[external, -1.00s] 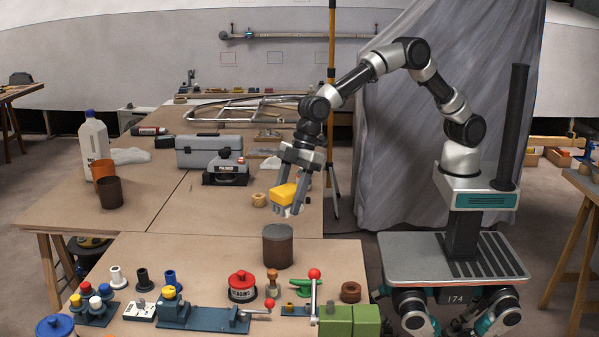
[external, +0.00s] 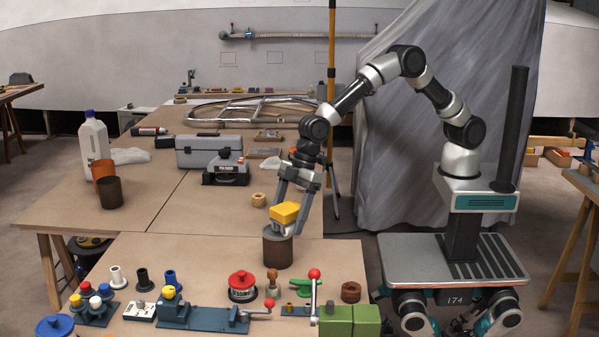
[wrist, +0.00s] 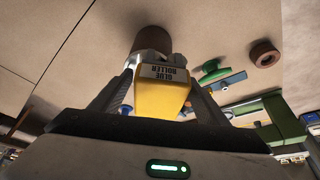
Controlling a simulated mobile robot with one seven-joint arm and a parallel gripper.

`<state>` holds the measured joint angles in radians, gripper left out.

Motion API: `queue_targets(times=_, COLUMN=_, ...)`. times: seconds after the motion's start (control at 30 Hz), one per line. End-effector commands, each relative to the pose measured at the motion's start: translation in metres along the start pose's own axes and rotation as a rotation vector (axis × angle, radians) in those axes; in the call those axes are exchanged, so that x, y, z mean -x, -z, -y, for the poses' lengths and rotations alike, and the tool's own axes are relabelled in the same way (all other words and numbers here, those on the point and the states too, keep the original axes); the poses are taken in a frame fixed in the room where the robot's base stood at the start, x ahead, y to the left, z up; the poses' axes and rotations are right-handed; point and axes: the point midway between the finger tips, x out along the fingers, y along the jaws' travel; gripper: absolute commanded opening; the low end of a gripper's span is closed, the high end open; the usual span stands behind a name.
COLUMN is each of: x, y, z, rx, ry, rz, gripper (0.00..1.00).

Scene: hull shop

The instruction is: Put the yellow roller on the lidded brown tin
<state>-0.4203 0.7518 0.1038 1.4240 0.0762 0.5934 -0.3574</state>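The yellow roller (external: 285,212) is held in my gripper (external: 290,222), just above the lidded brown tin (external: 277,251). The tin stands upright on the near table, with a grey lid on top. I cannot tell whether the roller touches the lid. In the wrist view the yellow roller (wrist: 158,95), with a label reading "GLUE ROLLER", sits between the fingers of my gripper (wrist: 152,80). There the brown tin (wrist: 152,40) shows beyond the roller and is partly hidden by it.
An open brown cup (external: 109,192) stands at the left.

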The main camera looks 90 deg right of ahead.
Motion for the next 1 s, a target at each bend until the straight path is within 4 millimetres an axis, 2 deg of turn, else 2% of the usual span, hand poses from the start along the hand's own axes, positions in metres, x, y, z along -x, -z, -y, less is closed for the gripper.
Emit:
queue_targets(times=0.17, x=0.001, y=0.0, z=0.0, rx=0.0, ry=0.0, rz=0.0, gripper=0.69)
queue_targets(times=0.3, x=0.01, y=0.002, z=0.0, rx=0.0, ry=-0.001, rz=-0.002, gripper=0.69)
queue_targets(times=0.37, x=0.019, y=0.002, z=-0.001, rx=0.0, ry=-0.001, rz=-0.002, gripper=0.69)
queue_targets(times=0.7, x=0.091, y=0.002, z=-0.001, rx=0.0, ry=-0.002, rz=-0.003, gripper=0.69)
queue_targets(times=0.83, x=0.11, y=0.002, z=-0.001, rx=-0.001, ry=-0.001, rz=-0.002, gripper=0.69)
queue_targets(times=1.0, x=0.122, y=0.001, z=0.0, rx=0.0, ry=0.0, rz=0.0, gripper=0.69)
